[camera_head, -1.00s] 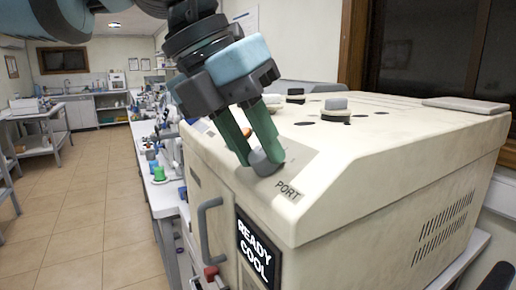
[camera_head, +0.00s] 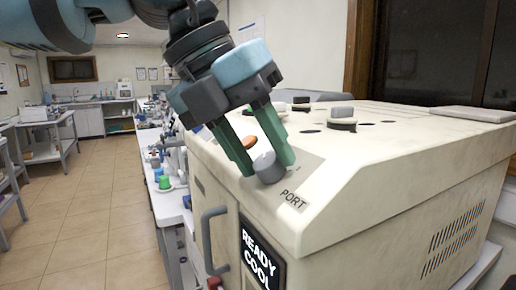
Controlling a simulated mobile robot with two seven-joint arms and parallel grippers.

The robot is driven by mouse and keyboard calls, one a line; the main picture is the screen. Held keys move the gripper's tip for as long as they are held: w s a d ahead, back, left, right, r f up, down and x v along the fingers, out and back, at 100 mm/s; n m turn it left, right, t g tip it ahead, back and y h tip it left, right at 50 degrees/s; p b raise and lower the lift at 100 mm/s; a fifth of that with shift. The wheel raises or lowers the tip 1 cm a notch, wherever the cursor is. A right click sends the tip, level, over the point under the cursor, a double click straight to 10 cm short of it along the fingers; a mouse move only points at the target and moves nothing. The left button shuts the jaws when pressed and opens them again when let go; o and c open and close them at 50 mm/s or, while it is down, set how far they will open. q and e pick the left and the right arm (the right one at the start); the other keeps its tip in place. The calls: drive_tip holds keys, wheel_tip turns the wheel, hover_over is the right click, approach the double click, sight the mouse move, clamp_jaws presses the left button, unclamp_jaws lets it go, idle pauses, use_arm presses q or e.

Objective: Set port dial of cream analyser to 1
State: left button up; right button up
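The cream analyser (camera_head: 370,187) fills the right half of the head view. Its grey port dial (camera_head: 268,168) sits on the sloped front panel, beside the printed word PORT (camera_head: 293,199). My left gripper (camera_head: 267,168) comes down from above with its two green fingers on either side of the dial. The fingers look spread, with a gap showing between the near finger and the dial. Whether the far finger touches the dial is hard to tell. The dial's number marks are too small to read. My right gripper is not in view.
An orange button (camera_head: 249,142) lies just behind the dial. Dark round ports and a grey-capped one (camera_head: 342,117) are on the analyser's top. A door handle (camera_head: 213,238) and READY COOL display (camera_head: 261,252) are on its front. Open floor lies left.

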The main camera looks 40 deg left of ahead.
use_arm(q)
drive_tip(key=shift+o, duration=1)
drive_tip(key=v, duration=0.7)
drive_tip(key=shift+s+r, duration=0.15)
drive_tip(key=shift+r, duration=0.2)
drive_tip(key=shift+a, duration=0.15)
